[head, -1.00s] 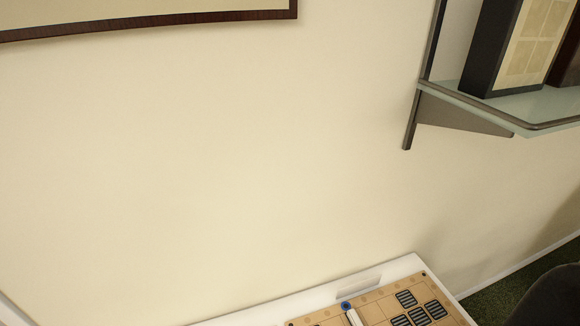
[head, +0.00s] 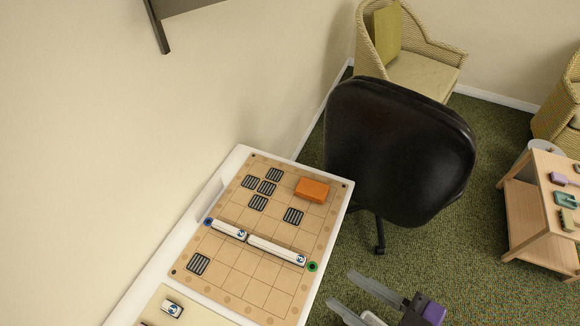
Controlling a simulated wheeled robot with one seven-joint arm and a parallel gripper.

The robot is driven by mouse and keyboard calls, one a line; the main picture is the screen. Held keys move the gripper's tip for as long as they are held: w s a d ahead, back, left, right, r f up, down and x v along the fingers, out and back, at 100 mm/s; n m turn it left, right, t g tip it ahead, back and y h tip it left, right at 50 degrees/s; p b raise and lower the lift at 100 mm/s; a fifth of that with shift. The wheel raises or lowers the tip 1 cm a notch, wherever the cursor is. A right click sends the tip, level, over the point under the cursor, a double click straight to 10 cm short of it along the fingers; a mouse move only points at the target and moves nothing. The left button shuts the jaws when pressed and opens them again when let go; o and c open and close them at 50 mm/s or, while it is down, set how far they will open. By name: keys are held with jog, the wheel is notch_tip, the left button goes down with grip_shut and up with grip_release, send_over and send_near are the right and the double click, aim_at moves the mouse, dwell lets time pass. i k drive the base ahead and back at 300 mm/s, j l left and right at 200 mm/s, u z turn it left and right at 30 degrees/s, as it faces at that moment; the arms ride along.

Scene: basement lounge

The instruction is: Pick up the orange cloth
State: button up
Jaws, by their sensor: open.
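The orange cloth (head: 312,189) shows in the head view as a small, flat, block-like orange piece. It lies on the wooden game board (head: 262,291), near the board's far right corner. My gripper (head: 340,288) is at the bottom of the head view, to the right of the board's edge and well apart from the cloth. Its two long grey fingers are spread and nothing shows between them.
Dark striped tiles (head: 293,216) and white bars (head: 276,251) lie on the board. A black office chair (head: 400,150) stands just beyond the white table (head: 228,168). A wicker armchair (head: 425,75) and a small wooden table (head: 540,205) stand farther right.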

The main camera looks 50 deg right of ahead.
aim_at(311, 190)
jog(key=l+u, duration=0.7)
jog(key=l, duration=0.2)
jog(key=l+u, duration=0.35)
jog(key=k+l, duration=0.05)
